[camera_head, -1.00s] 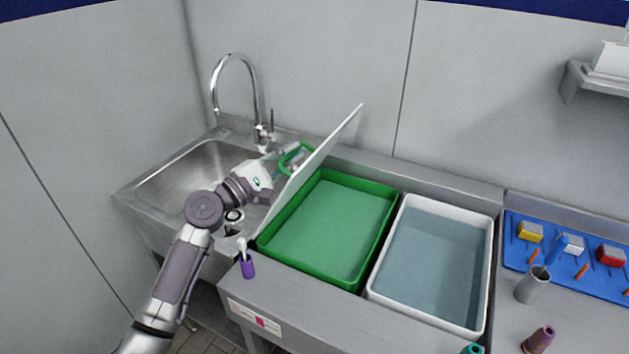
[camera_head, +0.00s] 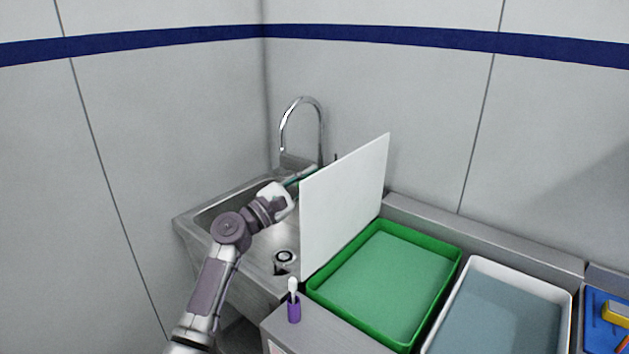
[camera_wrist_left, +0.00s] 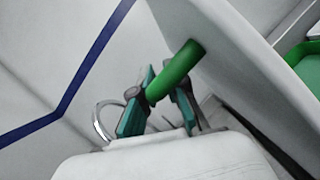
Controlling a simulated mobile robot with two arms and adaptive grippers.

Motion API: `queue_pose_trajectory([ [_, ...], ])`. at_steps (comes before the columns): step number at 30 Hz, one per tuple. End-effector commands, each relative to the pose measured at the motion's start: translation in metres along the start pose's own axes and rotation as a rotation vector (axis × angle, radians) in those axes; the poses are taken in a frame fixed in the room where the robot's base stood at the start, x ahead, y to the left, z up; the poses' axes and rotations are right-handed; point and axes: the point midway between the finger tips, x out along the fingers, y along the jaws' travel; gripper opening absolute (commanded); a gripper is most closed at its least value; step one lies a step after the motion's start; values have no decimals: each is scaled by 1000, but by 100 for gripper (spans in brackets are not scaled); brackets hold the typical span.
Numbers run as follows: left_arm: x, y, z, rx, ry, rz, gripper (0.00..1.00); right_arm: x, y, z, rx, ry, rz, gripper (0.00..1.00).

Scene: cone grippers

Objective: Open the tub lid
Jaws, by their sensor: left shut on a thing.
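The green tub (camera_head: 455,262) stands in the counter, open at the top, with a pale green fill inside. Its white lid (camera_head: 345,205) stands up steeply along the tub's left side; it also shows in the left wrist view (camera_wrist_left: 232,62). A green bar handle (camera_wrist_left: 178,72) sticks out from the lid's outer face. My left gripper (camera_head: 306,177) is at the lid's far left side, with its fingertips partly hidden by the lid. In the left wrist view its teal fingers (camera_wrist_left: 166,88) are closed around the handle. My right gripper is not in view.
A steel sink (camera_head: 205,218) with a tall curved tap (camera_head: 320,125) lies left of the lid, under my left arm. A purple holder (camera_head: 294,308) stands at the counter's front. A white tub (camera_head: 567,300) is right of the green one. A blue mat (camera_head: 592,335) lies far right.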

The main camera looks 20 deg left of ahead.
Motion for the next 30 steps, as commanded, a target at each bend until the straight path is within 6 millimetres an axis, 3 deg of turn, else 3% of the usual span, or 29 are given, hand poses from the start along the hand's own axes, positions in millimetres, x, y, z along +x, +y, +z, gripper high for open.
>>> queue_pose_trajectory([
  [8, 0, -1, -1, 0, 2, -1, 0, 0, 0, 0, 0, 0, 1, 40],
  [9, 0, -1, -1, 0, 2, -1, 17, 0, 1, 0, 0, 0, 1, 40],
  [13, 0, -1, -1, 0, 2, -1, 37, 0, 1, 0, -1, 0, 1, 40],
  [23, -3, -1, -1, 1, 2, -1, 37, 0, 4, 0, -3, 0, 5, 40],
  [30, -38, -2, -2, 0, 4, -2, 37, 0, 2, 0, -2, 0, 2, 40],
])
